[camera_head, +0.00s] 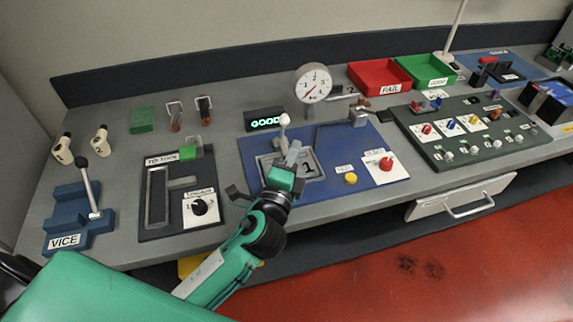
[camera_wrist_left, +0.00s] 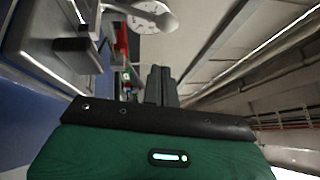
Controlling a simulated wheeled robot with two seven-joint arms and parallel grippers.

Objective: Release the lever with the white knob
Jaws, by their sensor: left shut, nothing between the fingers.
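The lever's white knob (camera_head: 284,121) stands above the blue panel (camera_head: 228,145), on a stem rising behind my left gripper. My left gripper (camera_head: 294,152) is shut and empty, with its fingers just below and right of the knob in the head view. In the left wrist view, the shut fingers (camera_wrist_left: 160,84) point up toward a pale rounded knob (camera_wrist_left: 167,22) near the top edge. I cannot tell whether the fingers touch the lever. My gripper hides part of the lever's foot and the grey framed plate (camera_head: 311,163). My right gripper is out of view.
A dial gauge (camera_head: 313,83) and a green GOOD display (camera_head: 265,120) stand behind the lever. A yellow button (camera_head: 350,178) and a red knob (camera_head: 386,163) lie to the right. A blue vice with a black-knobbed lever (camera_head: 82,162) is far left. Red (camera_head: 379,75) and green bins stand at the back.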

